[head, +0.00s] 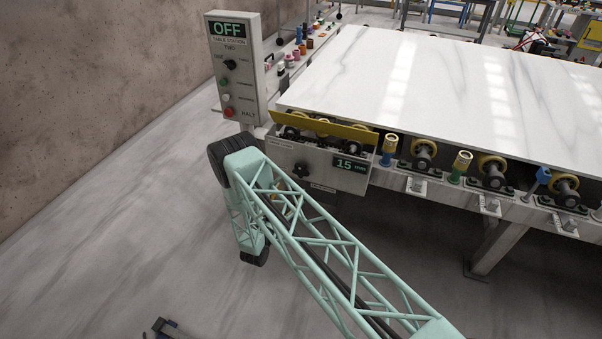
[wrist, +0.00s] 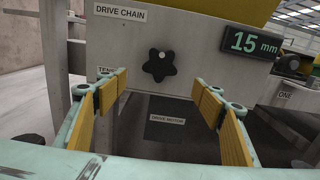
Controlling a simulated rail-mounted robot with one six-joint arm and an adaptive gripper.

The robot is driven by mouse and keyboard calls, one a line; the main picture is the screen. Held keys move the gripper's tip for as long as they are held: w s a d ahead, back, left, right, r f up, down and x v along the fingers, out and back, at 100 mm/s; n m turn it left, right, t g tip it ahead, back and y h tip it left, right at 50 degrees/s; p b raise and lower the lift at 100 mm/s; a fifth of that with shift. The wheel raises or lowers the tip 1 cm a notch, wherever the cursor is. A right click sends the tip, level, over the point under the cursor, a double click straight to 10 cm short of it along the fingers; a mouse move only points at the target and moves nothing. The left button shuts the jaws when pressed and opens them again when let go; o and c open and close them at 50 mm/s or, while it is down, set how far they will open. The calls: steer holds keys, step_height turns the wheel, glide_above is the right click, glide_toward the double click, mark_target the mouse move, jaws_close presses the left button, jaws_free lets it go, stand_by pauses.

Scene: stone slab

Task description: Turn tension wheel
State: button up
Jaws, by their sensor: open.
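The tension wheel (wrist: 159,65) is a black star-shaped knob with a small pale dot near its top, set on the grey drive chain panel (wrist: 120,45). In the head view the wheel (head: 300,170) sits left of the green "15 mm" display (head: 350,164), which also shows in the wrist view (wrist: 253,43). My gripper (wrist: 162,85) is open, with yellow-padded fingers spread left and right of the wheel and slightly below it in the picture. Nothing is between the fingers, and the wheel appears ahead of them. The left finger partly covers a label beginning "TEN". The gripper is hidden behind my arm in the head view.
A white stone slab (head: 440,85) lies on the roller table. A control box (head: 238,75) reading "OFF" stands at the left. A yellow guard (head: 325,126) juts above the panel. A "DRIVE MOTOR" label (wrist: 167,119) is below the wheel.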

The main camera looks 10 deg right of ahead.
mark_target(300, 173)
steer(key=shift+w+d, duration=0.1)
steer(key=shift+w, duration=0.05)
stand_by(0.3)
steer(key=shift+b+x, duration=0.35)
steer(key=shift+x, duration=6.35)
steer(key=c, duration=0.9)
steer(key=shift+m, duration=0.3)
